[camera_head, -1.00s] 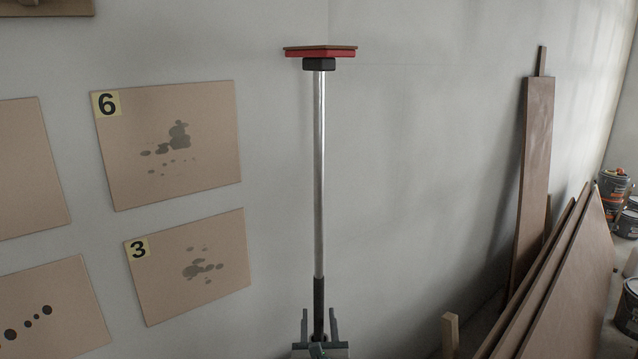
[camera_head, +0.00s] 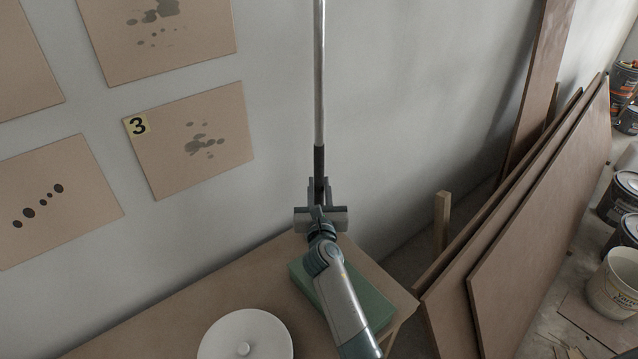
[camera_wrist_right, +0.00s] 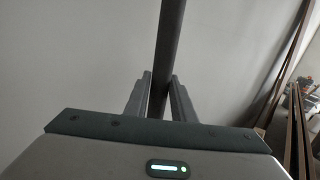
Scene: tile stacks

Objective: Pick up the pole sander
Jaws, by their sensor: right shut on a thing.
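The pole sander (camera_head: 319,80) stands upright in the head view, a long silver pole with a dark grip at its lower end. Its sanding head is above the top edge of the picture. My right gripper (camera_head: 319,186) is shut on the dark grip, above the table. In the right wrist view, the dark grip (camera_wrist_right: 170,40) runs up between the two fingers of the gripper (camera_wrist_right: 160,90). The lowest end of the pole is hidden by the gripper. My left gripper is not in view.
A brown table (camera_head: 190,320) below holds a green block (camera_head: 375,300) and a round white lid (camera_head: 245,340). Brown boards (camera_head: 545,210) lean at the right, near a white bucket (camera_head: 615,285) and paint cans. Patterned panels (camera_head: 190,145) hang on the wall at left.

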